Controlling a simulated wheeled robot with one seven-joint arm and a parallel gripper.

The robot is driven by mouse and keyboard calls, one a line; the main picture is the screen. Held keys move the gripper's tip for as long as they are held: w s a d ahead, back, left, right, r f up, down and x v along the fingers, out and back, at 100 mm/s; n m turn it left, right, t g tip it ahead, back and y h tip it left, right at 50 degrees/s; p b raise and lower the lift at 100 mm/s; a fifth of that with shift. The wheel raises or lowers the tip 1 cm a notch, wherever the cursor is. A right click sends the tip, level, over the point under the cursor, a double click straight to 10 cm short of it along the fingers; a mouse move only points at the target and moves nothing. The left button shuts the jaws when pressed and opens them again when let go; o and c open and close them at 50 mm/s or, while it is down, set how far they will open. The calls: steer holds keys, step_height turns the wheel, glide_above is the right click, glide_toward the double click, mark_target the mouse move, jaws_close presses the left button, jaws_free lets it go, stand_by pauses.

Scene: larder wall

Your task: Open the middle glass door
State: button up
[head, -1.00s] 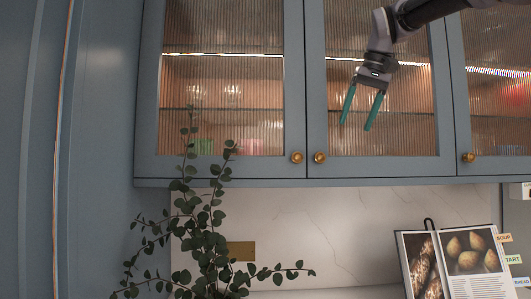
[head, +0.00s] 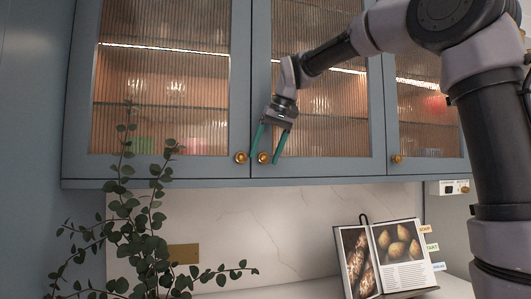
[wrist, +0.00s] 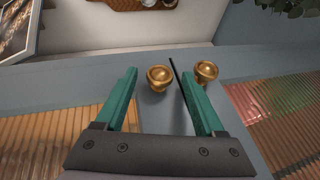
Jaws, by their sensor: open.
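The middle glass door (head: 318,170) of the blue-grey wall cabinet is shut, with ribbed glass in its frame. Its round brass knob (head: 263,158) sits at the lower left corner. My gripper (head: 265,158) is open, its two green fingers pointing down on either side of this knob. The left door's knob (wrist: 205,72) lies just outside the right finger, across the dark gap between the doors.
The left door (head: 240,90) and the right door (head: 430,166) are shut. A leafy plant (head: 150,230) stands below at the left. An open cookbook (head: 395,250) stands on the counter (head: 455,288) below at the right.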

jaws_close()
stand_by(1.5)
